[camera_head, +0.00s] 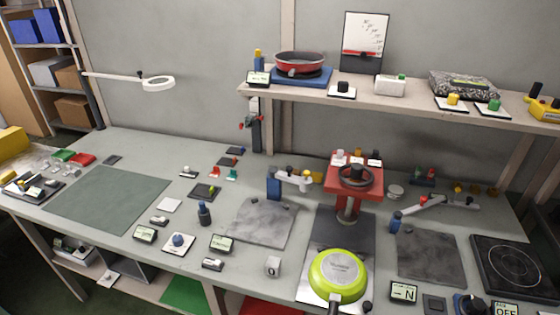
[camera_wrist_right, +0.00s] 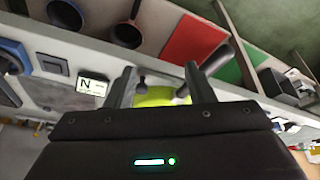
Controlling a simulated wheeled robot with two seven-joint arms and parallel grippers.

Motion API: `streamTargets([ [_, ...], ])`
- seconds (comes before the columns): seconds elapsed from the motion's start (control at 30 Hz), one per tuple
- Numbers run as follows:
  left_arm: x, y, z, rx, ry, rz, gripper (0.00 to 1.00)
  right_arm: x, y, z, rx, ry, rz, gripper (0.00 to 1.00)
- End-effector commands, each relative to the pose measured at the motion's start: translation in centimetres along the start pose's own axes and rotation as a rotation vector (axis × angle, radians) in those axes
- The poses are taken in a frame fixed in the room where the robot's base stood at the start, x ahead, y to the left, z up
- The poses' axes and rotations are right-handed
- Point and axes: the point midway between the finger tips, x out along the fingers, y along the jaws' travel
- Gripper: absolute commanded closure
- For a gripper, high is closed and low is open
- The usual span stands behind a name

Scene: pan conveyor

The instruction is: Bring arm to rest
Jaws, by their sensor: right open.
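My right gripper (camera_wrist_right: 160,82) shows in the right wrist view with its two fingers apart and nothing visible gripped between them. A yellow-green pan (camera_wrist_right: 152,98) is partly visible beyond the fingers, largely hidden by my gripper body. In the head view the pan (camera_head: 338,268) lies at the table's front edge, its dark handle pointing toward the front. I cannot tell its distance from the fingers. Neither arm shows in the head view, and my left gripper is in no view.
A red press (camera_head: 355,185) stands behind the pan on a dark strip (camera_head: 345,230). A red pan (camera_head: 299,62) sits on the raised shelf (camera_head: 400,98). A black hotplate (camera_head: 515,265) is at right. Small devices crowd the table; the green mat (camera_head: 108,198) is clear.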

Motion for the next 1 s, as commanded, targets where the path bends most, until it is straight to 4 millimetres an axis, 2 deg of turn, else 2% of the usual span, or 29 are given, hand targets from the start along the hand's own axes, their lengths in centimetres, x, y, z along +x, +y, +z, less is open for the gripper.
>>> streamTargets([
  [0.03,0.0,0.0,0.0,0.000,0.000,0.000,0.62,0.1,0.5,1.8,0.068,-0.053,-0.003,0.51],
  [0.27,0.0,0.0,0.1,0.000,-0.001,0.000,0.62,7.2,0.2,2.5,0.058,-0.076,-0.006,0.51],
  [0.43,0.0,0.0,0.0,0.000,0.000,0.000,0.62,13.3,-0.2,4.4,0.052,-0.098,-0.010,0.51],
  [0.57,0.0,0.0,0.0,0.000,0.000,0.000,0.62,19.3,-0.7,7.2,0.047,-0.122,-0.015,0.51],
  [0.67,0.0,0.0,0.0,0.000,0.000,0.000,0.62,24.4,-1.2,10.7,0.043,-0.144,-0.019,0.51],
  [0.8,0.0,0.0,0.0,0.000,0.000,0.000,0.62,30.4,-1.9,16.8,0.036,-0.176,-0.024,0.51],
  [0.87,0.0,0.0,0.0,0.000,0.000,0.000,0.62,32.5,-2.2,19.7,0.032,-0.189,-0.026,0.51],
  [1.0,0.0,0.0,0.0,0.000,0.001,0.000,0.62,36.0,-2.8,27.0,0.025,-0.220,-0.031,0.51],
])
